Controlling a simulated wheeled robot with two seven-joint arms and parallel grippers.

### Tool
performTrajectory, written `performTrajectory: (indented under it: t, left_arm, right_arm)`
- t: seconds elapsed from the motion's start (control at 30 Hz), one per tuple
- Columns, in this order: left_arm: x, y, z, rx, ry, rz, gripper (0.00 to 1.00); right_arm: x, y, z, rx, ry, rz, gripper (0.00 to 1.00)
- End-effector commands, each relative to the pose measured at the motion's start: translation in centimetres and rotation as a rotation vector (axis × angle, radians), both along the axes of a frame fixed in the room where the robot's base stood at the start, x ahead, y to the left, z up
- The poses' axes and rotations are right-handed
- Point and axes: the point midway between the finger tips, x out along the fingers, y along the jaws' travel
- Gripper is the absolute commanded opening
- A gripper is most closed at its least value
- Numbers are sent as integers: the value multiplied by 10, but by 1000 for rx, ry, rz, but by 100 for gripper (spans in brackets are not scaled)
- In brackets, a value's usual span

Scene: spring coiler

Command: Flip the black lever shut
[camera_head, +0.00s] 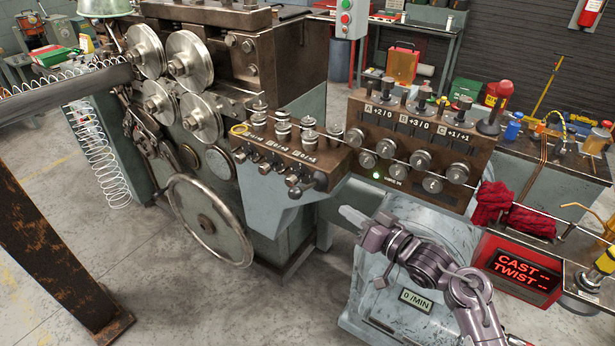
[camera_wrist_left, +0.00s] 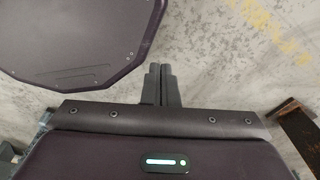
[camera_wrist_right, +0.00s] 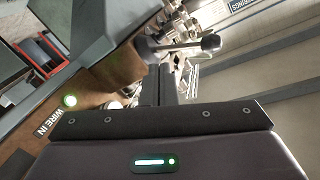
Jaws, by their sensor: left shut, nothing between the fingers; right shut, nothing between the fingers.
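The black lever (camera_head: 320,180) shows in the head view at the right front of the smaller brown roller block, with a dark ball end. In the right wrist view the lever (camera_wrist_right: 210,43) lies crosswise just beyond my fingertips, its ball end to the right. My right gripper (camera_head: 346,214) is shut and empty, below and right of the lever; its closed fingers show in the right wrist view (camera_wrist_right: 168,72). I cannot tell whether they touch the lever. My left gripper (camera_wrist_left: 160,72) is shut and empty over bare floor and outside the head view.
The brown roller block (camera_head: 275,148) stands left of a larger roller panel (camera_head: 440,150) with a lit green lamp. A large handwheel (camera_head: 205,217) is at the left. A red display (camera_head: 520,272) and red cloth (camera_head: 490,203) are at the right. A rusty post (camera_head: 50,250) stands front left.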

Motion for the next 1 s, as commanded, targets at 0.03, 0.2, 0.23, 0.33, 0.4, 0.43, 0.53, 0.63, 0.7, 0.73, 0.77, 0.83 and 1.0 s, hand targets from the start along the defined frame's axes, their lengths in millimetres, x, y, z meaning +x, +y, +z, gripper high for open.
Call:
performTrajectory:
  t: [0.03,0.2,0.23,0.33,0.4,0.43,0.53,0.63,0.7,0.73,0.77,0.83,1.0]
  left_arm:
    - [-2,-1,4,0,4,0,0]
    - [-2,-1,6,-1,3,0,0]
    - [-1,-1,6,-2,2,0,0]
    - [4,-2,7,-2,-5,0,0]
    - [8,-2,7,-3,-11,0,0]
    - [9,-3,7,-4,-12,0,0]
    - [11,-4,7,-5,-16,0,0]
    - [11,-4,8,-6,-16,0,0]
    - [11,-4,10,-6,-16,0,0]
    - [11,-4,11,-6,-16,0,0]
    - [11,-4,12,-6,-16,0,0]
    - [10,-4,16,-5,-15,0,0]
    - [9,-4,28,-5,-12,0,0]
  right_arm:
    - [1,4,27,52,-35,47,0]
    - [-5,11,71,166,-80,155,0]
    - [-6,12,74,176,-82,165,0]
    - [-7,13,79,190,-86,180,0]
    - [-7,13,79,190,-86,180,0]
    - [-7,13,79,190,-86,180,0]
    - [-7,13,78,190,-85,178,0]
    - [-6,14,79,190,-85,178,0]
    - [-4,16,80,190,-85,177,0]
    - [-2,18,81,191,-85,177,0]
    - [0,21,82,191,-86,177,0]
    - [7,29,84,191,-85,178,0]
    - [29,56,90,192,-85,179,0]
